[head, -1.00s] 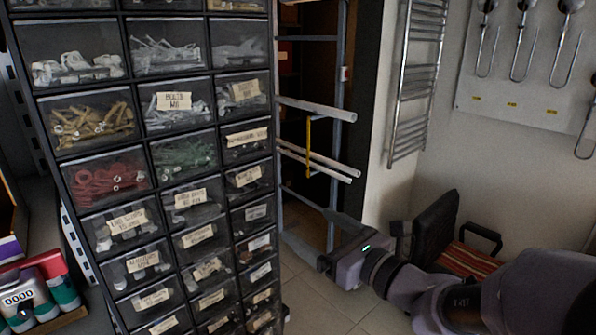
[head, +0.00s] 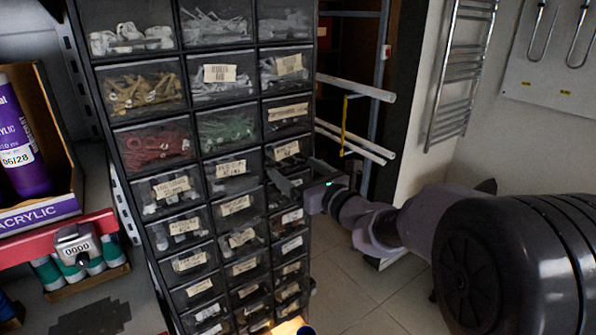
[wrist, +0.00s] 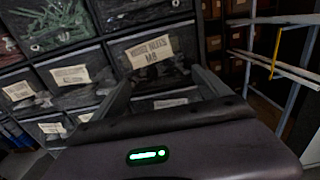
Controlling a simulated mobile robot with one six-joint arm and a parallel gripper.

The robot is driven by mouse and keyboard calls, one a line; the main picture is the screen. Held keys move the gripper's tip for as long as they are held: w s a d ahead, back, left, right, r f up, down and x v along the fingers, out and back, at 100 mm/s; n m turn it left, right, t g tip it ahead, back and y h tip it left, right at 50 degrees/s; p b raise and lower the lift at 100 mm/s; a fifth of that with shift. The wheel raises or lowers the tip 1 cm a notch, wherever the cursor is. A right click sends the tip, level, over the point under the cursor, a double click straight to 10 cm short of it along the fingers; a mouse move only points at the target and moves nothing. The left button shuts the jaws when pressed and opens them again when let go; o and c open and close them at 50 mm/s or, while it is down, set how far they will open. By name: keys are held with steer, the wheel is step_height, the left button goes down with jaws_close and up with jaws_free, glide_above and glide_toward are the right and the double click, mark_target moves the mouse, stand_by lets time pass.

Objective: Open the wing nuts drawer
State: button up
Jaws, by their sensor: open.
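A tall dark cabinet of small labelled drawers (head: 112,183) fills the left and middle of the head view. A drawer in its right column has a label ending in "NUTS M8" (wrist: 147,52); the first word is too blurred to read. The same drawer appears to be the one with the tilted label (head: 286,150) in the head view, and looks closed. My gripper (head: 298,172) is open and empty, close to the cabinet front at this drawer's lower part. In the wrist view my two fingers (wrist: 163,88) reach up on either side below the label. Contact cannot be told.
A grey metal rack (head: 375,90) with pale pipes (head: 355,88) stands right of the cabinet, near my gripper. A towel radiator (head: 460,70) hangs on the wall. Left is a shelf with a purple bottle (head: 20,140) and a device reading 0000 (head: 77,244). Floor (head: 350,290) shows below my arm.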

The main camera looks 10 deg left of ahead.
jaws_close()
steer(key=b+v, duration=0.3)
steer(key=v, duration=1.1)
steer(key=shift+s+d, duration=0.2)
steer(key=shift+d, duration=0.05)
jaws_free()
steer(key=v, duration=1.7)
steer(key=shift+d, duration=0.15)
